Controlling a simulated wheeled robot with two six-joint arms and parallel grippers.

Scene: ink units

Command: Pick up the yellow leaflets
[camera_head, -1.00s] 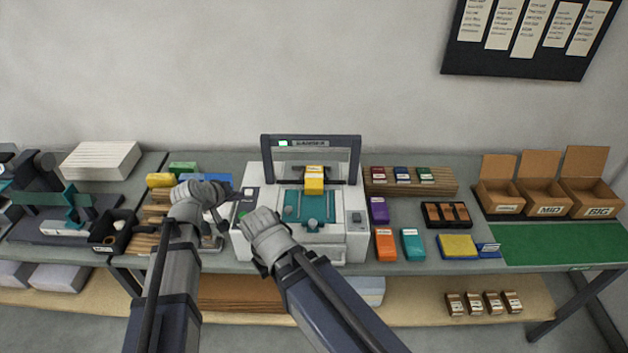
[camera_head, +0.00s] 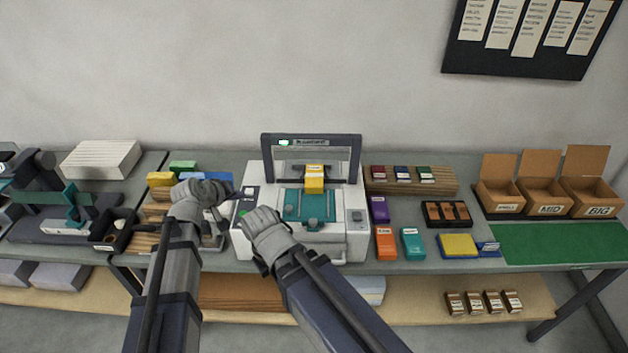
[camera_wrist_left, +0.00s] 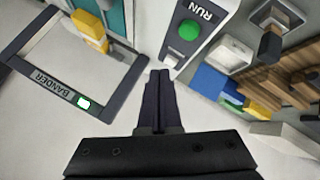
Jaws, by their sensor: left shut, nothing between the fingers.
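Yellow blocks that may be leaflets show in three places. One yellow stack (camera_head: 314,184) stands in the banding machine (camera_head: 301,248), under its dark frame; it also shows in the left wrist view (camera_wrist_left: 88,27). A second yellow block (camera_head: 160,179) lies at the back left, and a flat yellow pad (camera_head: 457,245) lies at the right. My left gripper (camera_head: 222,214) is shut and empty, beside the machine's left panel; in the left wrist view its fingers (camera_wrist_left: 160,82) are together near the RUN panel (camera_wrist_left: 191,30). My right gripper (camera_head: 262,258) is in front of the machine; its fingers are mostly hidden.
Purple, orange (camera_head: 385,243) and teal blocks stand right of the machine. A green mat (camera_head: 555,244) is bare, with open cardboard boxes (camera_head: 543,203) behind it. A black cup tray (camera_head: 112,231) and a wooden rack lie left. A shelf (camera_head: 420,300) runs below.

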